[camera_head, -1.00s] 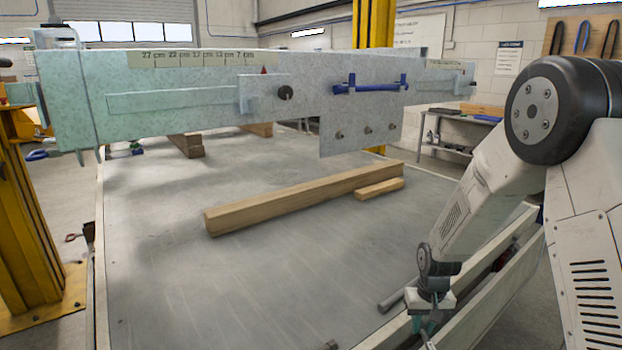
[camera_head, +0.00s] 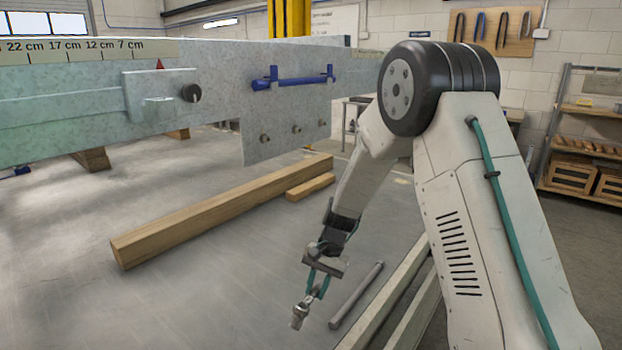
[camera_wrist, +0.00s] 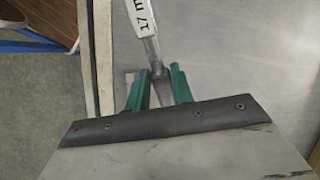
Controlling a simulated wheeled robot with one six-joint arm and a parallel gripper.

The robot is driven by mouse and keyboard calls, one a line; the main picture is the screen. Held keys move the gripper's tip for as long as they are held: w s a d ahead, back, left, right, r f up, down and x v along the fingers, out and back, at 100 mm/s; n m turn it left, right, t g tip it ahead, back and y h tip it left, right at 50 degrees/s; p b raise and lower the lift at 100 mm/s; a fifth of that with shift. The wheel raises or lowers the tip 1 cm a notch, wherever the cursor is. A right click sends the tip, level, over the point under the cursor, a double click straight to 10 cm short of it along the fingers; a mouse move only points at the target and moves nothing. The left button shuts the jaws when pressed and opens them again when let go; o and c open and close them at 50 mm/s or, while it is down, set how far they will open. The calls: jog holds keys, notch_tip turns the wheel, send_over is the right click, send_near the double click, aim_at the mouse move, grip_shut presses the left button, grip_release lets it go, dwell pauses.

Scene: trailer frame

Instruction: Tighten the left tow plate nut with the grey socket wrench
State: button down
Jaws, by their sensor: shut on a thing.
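The tow plate (camera_head: 280,150) hangs from the galvanised trailer beam and carries three nuts in a row. The left nut (camera_head: 264,138) is at its left end, with nothing on it. My gripper (camera_head: 317,285) is low, in front of and below the plate, well apart from the nut. Its green fingers (camera_wrist: 158,88) are shut on a grey metal wrench (camera_wrist: 139,18) with a white label reading "17 m", the rest cut off. In the head view the wrench end (camera_head: 299,313) points down and toward the camera. Its socket opening cannot be made out.
A grey rod (camera_head: 356,295) lies right of my gripper, near the bed's edge rail (camera_head: 395,283). A long timber (camera_head: 225,212) and a short block (camera_head: 310,186) lie below the plate. A blue-handled bar (camera_head: 293,82) sits on the beam above it.

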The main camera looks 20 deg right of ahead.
jog(key=w+d+r+m+t+y, duration=0.2)
jog(key=w+r+m+t, duration=0.5)
jog(key=r, duration=0.5)
jog(key=w+d+r+m+t+y, duration=0.2)
jog(key=w+r+m+t, duration=0.5)
jog(key=r, duration=0.5)
jog(key=m+t, duration=0.2)
jog(key=shift+w+r+m, duration=0.2)
jog(key=shift+w+m, duration=0.1)
jog(key=shift+w, duration=0.1)
jog(key=shift+r+x, duration=0.1)
jog(key=shift+x, duration=0.8)
jog(key=shift+r+x, duration=0.15)
jog(key=shift+x, duration=0.8)
jog(key=shift+a, duration=0.2)
jog(key=shift+x, duration=1.05)
jog(key=shift+r, duration=0.15)
